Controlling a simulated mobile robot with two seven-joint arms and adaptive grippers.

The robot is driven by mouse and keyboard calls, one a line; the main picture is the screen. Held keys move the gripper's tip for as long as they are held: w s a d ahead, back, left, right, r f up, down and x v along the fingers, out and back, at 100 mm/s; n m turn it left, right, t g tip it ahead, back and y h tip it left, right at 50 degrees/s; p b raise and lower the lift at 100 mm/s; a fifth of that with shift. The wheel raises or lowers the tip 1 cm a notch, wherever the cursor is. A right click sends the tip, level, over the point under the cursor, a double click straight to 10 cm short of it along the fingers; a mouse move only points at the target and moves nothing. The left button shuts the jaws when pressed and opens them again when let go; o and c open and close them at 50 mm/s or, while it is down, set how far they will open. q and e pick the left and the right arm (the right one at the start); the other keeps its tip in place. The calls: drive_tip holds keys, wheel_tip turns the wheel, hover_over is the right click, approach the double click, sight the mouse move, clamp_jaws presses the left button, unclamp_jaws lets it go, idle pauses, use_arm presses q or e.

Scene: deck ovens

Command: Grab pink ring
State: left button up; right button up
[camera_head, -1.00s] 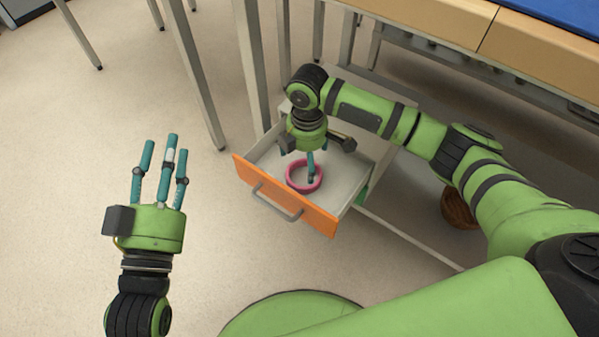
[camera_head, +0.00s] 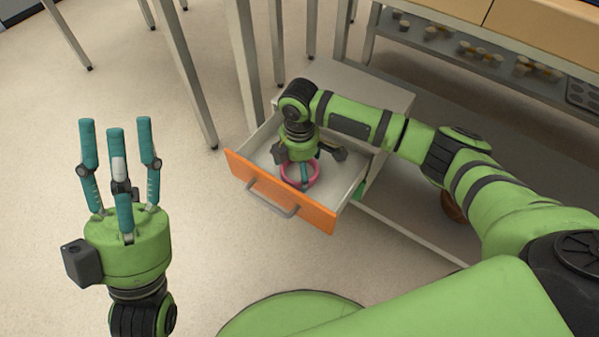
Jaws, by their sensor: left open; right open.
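The pink ring (camera_head: 315,179) lies on the floor of an open drawer (camera_head: 335,208) with an orange front and a grey handle. My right gripper (camera_head: 304,178) is open and points down into the drawer over the ring. One teal finger is at or inside the ring, and I cannot tell whether it touches. The gripper body hides the far part of the ring. My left gripper (camera_head: 118,150) is open and empty, fingers pointing up, over the floor at the left, well apart from the drawer.
The drawer belongs to a light cabinet (camera_head: 385,92) under a table. Grey table legs (camera_head: 185,75) stand left of it. A brown round object (camera_head: 453,207) sits on the lower shelf, partly behind my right arm. A shelf at upper right holds several small cups (camera_head: 478,52).

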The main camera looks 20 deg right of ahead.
drive_tip(key=c, duration=0.9)
drive_tip(key=shift+f, duration=0.1)
drive_tip(key=shift+c, duration=0.2)
